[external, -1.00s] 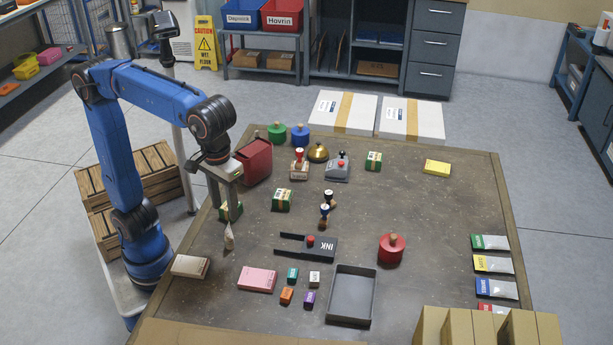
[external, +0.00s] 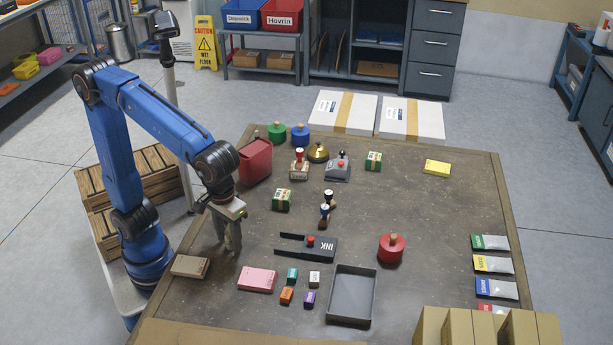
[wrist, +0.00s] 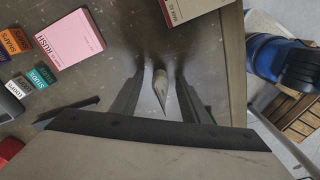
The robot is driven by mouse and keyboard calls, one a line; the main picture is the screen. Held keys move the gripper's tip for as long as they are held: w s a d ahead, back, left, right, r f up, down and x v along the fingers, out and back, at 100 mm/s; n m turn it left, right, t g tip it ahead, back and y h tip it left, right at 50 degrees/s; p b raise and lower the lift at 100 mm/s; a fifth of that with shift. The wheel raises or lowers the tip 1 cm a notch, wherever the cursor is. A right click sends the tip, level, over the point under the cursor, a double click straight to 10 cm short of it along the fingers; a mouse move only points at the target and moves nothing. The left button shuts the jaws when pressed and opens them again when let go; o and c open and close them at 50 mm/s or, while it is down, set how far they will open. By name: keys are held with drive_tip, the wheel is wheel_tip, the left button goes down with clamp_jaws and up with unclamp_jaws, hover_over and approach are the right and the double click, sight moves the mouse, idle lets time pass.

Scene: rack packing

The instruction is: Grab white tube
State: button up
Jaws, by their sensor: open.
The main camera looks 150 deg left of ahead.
drive_tip(key=shift+f, duration=0.35)
drive_tip(key=shift+c, duration=0.2)
clamp_jaws()
drive_tip(key=shift+r, duration=0.15)
